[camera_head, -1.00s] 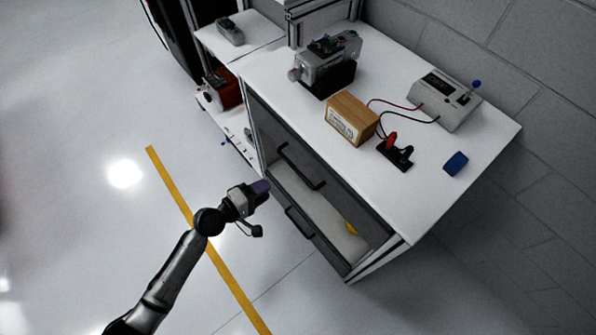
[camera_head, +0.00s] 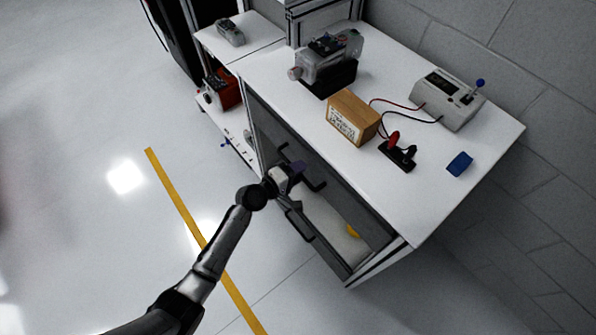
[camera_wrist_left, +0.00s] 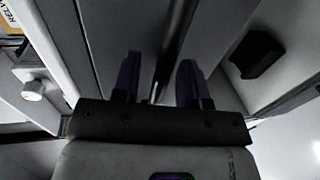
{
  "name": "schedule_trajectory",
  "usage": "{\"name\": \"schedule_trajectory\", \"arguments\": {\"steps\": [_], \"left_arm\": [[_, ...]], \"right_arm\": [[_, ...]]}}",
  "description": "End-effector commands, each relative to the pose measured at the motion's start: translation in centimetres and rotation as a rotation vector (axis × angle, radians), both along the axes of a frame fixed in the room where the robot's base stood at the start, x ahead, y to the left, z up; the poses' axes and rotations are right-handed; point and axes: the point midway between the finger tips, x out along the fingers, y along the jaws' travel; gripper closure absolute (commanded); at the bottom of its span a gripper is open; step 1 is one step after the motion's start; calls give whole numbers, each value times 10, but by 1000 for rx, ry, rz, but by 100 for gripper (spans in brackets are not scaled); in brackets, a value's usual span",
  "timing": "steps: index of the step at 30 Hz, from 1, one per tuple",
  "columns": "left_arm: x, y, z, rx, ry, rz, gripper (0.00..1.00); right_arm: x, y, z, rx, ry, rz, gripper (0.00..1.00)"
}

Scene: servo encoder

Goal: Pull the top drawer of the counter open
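The counter (camera_head: 440,190) has a white top and dark grey drawer fronts. The top drawer's front (camera_head: 340,190) looks flush with the counter, and its black bar handle (camera_head: 318,186) is partly hidden by my left gripper. My left gripper (camera_head: 299,169) is at that handle. In the left wrist view its two purple fingers (camera_wrist_left: 159,82) stand apart, with a dark bar, which looks like the handle, running between them. I cannot tell whether they touch it. My right gripper is not in view.
On the counter are a wooden box (camera_head: 352,117), a grey machine (camera_head: 327,62), a meter (camera_head: 447,98) and a blue block (camera_head: 459,164). The floor at left is clear.

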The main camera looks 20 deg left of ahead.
Motion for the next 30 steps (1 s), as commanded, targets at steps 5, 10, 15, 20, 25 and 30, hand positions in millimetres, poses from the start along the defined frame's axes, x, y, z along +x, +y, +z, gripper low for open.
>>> {"name": "schedule_trajectory", "arguments": {"steps": [5,10,15,20,25,30], "left_arm": [[1,-1,0,0,0,0,60],[1,-1,0,0,0,0,65],[1,0,0,0,0,0,81],[1,0,0,0,0,0,97],[1,0,0,0,0,0,100],[1,0,0,0,0,0,100]], "right_arm": [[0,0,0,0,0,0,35],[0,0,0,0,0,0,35],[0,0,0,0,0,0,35],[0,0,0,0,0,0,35],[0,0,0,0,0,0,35],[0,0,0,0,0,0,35]]}}
